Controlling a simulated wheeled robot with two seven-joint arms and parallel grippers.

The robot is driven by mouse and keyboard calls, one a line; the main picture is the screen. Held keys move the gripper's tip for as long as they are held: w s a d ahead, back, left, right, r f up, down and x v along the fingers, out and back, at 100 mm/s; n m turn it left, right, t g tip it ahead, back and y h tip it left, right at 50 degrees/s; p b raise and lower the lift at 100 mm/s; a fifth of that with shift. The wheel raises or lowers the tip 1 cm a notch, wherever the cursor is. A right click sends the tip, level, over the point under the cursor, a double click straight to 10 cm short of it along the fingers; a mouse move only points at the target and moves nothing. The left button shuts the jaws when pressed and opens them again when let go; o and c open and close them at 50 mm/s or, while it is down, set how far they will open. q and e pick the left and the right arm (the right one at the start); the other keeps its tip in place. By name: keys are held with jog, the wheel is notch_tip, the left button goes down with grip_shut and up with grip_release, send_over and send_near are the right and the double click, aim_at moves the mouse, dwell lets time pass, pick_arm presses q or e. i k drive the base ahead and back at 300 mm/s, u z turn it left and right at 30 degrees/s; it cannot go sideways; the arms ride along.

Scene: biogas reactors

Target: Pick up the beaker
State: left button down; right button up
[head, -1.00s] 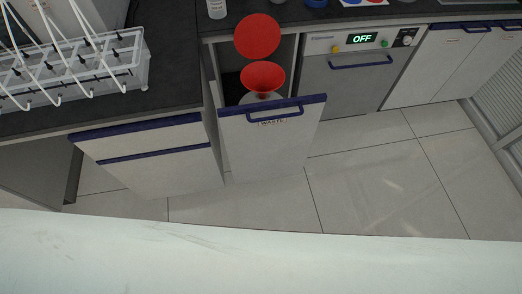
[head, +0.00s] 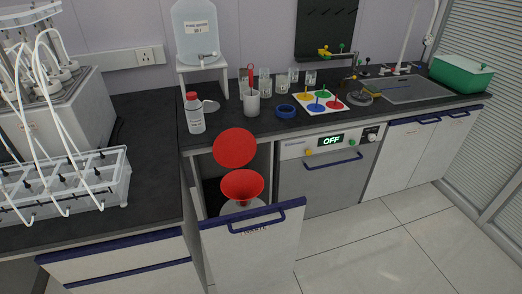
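Several small clear glass vessels that look like beakers stand at the back of the dark counter in the head view. One glass vessel (head: 265,80) is behind the white cup, another (head: 282,83) is to its right, and a third (head: 310,78) is farther right. Their exact shapes are too small to tell, so I cannot say which is the task's beaker. Neither of my grippers shows in the view.
A white cup with a red tool (head: 252,104), a red-capped bottle (head: 194,115) and a water canister (head: 196,32) are nearby. An open waste drawer (head: 255,236) with a red funnel (head: 242,185) juts out below. Tiled floor (head: 345,252) at right is clear.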

aim_at(265, 83)
jog(key=z, duration=1.75)
jog(key=i, duration=2.5)
jog(key=u, duration=3.95)
